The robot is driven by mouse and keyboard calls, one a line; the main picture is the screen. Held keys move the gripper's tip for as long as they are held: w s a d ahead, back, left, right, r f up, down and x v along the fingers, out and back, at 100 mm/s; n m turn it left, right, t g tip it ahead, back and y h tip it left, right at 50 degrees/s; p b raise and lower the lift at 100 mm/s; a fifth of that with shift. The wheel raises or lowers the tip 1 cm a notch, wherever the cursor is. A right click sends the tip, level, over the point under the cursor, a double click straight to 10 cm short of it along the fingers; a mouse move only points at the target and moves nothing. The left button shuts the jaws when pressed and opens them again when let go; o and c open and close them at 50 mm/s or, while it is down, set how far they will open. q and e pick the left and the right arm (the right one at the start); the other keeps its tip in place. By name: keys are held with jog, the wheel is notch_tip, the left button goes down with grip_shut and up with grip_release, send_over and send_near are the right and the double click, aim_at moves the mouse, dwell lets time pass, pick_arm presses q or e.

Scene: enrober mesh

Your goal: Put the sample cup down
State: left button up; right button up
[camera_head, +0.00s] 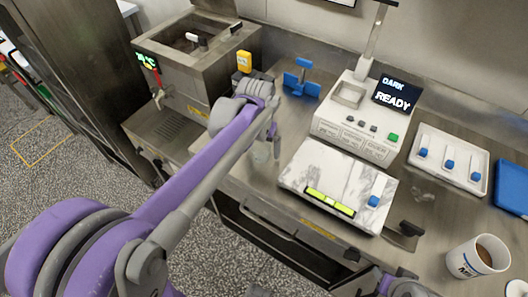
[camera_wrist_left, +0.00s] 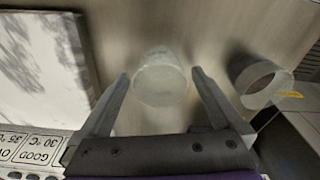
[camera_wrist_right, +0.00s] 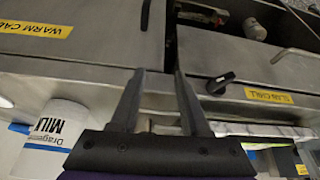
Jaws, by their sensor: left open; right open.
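A small translucent cup (camera_wrist_left: 163,78) stands on the steel counter in the left wrist view, beyond and between my left fingertips. My left gripper (camera_wrist_left: 160,76) is open, with a finger on either side of the cup; I cannot tell whether either finger touches it. In the head view a faint clear cup (camera_head: 262,154) shows on the counter just below my left wrist. A second clear cup (camera_wrist_left: 262,80) lies to the right in the left wrist view. My right gripper (camera_wrist_right: 158,78) is open and empty, facing the cabinet fronts.
The marble slab (camera_head: 310,167) lies right of the left arm, with the READY display (camera_head: 394,95) behind it. A steel machine (camera_head: 190,65) stands at the left. A white tray (camera_head: 470,178) and a mug (camera_head: 462,263) are at the right. A black knob (camera_wrist_right: 219,83) projects near my right fingers.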

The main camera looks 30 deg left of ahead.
pick_arm(q)
jog(key=shift+s+r, duration=0.15)
jog(key=shift+s, duration=0.1)
jog(key=shift+c, duration=0.9)
jog(key=c, duration=1.3)
jog(key=shift+r, duration=0.1)
